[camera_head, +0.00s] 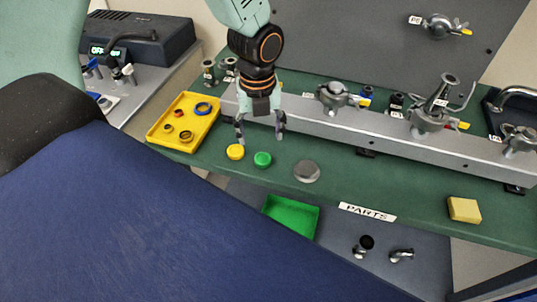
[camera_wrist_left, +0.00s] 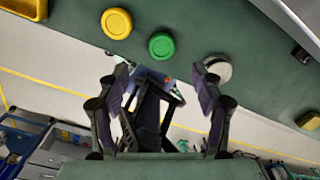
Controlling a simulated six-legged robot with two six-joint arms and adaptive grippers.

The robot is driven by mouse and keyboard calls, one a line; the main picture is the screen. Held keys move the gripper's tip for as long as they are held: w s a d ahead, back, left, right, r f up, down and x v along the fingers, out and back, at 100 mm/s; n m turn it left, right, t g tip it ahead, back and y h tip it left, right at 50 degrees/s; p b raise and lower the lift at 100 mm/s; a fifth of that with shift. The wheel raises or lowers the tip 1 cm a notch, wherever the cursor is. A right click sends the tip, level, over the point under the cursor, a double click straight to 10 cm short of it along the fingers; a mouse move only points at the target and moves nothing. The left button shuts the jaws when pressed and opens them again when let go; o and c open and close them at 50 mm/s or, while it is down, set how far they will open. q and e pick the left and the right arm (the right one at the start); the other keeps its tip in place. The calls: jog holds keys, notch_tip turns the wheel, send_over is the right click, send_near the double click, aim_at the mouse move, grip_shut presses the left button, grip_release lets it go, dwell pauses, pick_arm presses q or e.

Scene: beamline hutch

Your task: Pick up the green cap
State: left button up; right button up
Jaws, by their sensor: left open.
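The green cap (camera_head: 262,159) lies on the green bench top near its front edge, between a yellow cap (camera_head: 235,152) and a grey disc (camera_head: 306,171). My left gripper (camera_head: 261,137) is open and empty, pointing down just behind the caps in the head view. In the left wrist view the green cap (camera_wrist_left: 161,46) is ahead of the open fingers (camera_wrist_left: 160,85), between them from side to side and clear of both. The yellow cap (camera_wrist_left: 117,23) is to its left there, and the grey disc (camera_wrist_left: 217,68) is partly hidden by a finger. My right gripper is not in view.
A yellow tray (camera_head: 159,137) with rings stands left of the caps. A metal rail (camera_head: 386,131) with clamps and fittings runs behind them. A green bin (camera_head: 291,214) sits below the bench edge by the PARTS label (camera_head: 367,212). A yellow block (camera_head: 464,209) lies at right.

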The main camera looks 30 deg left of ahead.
aim_at(263, 158)
pick_arm(q)
jog(key=shift+s+a+m, duration=0.25)
jog(key=shift+s+m, duration=0.15)
jog(key=shift+m, duration=0.2)
jog(key=shift+d+f, duration=0.1)
jog(key=shift+f, duration=0.15)
jog(key=shift+d+f, duration=0.15)
jog(key=shift+f, duration=0.2)
jog(key=f, duration=0.4)
jog(key=w+f, duration=0.1)
jog(key=f, duration=0.1)
jog(key=shift+w+d+f, duration=0.1)
jog(key=shift+d+f, duration=0.1)
jog(key=shift+f, duration=0.1)
jog(key=shift+a, duration=0.15)
jog(key=shift+c, duration=1.4)
jog(key=c, duration=0.5)
